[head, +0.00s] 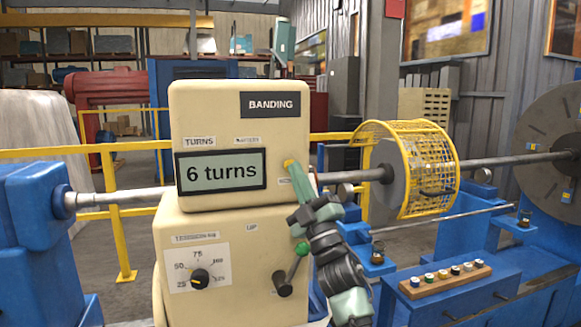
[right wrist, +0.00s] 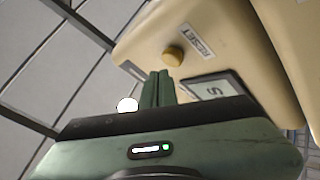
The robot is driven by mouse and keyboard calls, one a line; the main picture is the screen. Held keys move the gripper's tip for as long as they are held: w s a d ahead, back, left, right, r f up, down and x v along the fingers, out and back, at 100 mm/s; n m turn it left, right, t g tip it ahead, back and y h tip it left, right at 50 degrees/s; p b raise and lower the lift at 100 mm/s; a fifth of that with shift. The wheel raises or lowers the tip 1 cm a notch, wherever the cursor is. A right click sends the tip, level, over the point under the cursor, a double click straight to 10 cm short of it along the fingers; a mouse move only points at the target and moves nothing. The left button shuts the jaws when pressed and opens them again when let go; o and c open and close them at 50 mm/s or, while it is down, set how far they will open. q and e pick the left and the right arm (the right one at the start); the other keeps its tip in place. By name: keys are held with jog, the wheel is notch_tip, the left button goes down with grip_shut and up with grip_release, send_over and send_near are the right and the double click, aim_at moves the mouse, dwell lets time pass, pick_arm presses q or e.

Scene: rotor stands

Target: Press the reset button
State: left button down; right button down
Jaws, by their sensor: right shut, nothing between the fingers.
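The cream control box (head: 230,130) stands in the middle of the head view, its display (head: 221,171) reading "6 turns". The yellow round reset button (right wrist: 173,56) shows in the right wrist view beside a RESET label (right wrist: 198,40). In the head view the button (head: 288,163) is at the right of the display, partly covered. My right gripper (head: 298,172) is shut and empty, its tips close to the button. In the right wrist view the closed fingers (right wrist: 157,80) end just short of the button in the picture; depth is unclear. My left gripper is out of view.
Below the display are a tension dial (head: 200,277) and a lever with a green knob (head: 302,249), close to my right arm. A yellow mesh drum (head: 425,165) on a shaft stands to the right. A blue machine (head: 35,225) is at the left.

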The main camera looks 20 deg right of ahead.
jog(key=shift+w, duration=0.1)
jog(key=shift+w+b, duration=0.3)
jog(key=shift+w, duration=0.05)
jog(key=shift+w+b, duration=0.3)
jog(key=shift+w, duration=0.05)
dwell(0.8)
jog(key=shift+s, duration=0.1)
jog(key=shift+s+p, duration=0.4)
jog(key=shift+s, duration=0.35)
jog(key=s+p, duration=0.2)
jog(key=s, duration=0.3)
jog(key=shift+d, duration=0.1)
